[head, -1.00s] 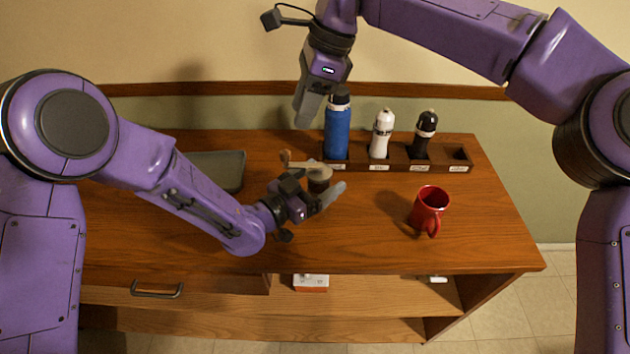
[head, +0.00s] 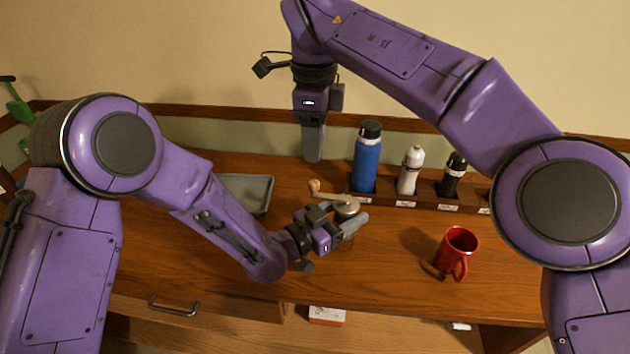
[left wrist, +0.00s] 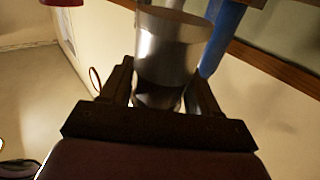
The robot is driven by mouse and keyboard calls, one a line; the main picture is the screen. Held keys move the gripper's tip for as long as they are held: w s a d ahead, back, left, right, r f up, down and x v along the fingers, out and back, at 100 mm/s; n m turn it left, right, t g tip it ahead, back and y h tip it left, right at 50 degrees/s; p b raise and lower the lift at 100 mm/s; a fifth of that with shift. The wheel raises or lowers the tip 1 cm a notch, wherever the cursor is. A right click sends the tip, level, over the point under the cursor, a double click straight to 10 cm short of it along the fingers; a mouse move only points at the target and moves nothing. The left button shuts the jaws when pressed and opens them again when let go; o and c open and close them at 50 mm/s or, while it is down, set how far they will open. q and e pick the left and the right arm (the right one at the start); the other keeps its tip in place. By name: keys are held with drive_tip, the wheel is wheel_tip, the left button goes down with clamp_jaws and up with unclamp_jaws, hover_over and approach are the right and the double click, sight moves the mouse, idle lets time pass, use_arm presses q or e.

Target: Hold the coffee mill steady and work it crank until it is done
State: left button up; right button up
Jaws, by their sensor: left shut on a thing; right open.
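The coffee mill has a round metal top (head: 346,206) and a crank with a wooden knob (head: 314,186) pointing left. It stands upright near the middle of the counter. My left gripper (head: 349,222) is shut around its body. In the left wrist view the metal mill body (left wrist: 170,50) sits between the two fingers; the crank is not clear there. My right gripper (head: 313,157) is open and empty. It points down, above and behind the knob in the head view, apart from it; the finger gap cannot be made out.
A blue bottle (head: 366,165), a white bottle (head: 410,172) and a black bottle (head: 453,176) stand in a wooden rack (head: 427,204) behind the mill. A red mug (head: 457,250) stands to the right. A grey tray (head: 250,192) lies to the left. The counter front is clear.

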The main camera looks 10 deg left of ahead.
sight(313, 181)
wheel_tip(313, 181, down, 10)
drive_tip(key=shift+a+f, duration=0.15)
drive_tip(key=shift+f, duration=0.05)
clamp_jaws()
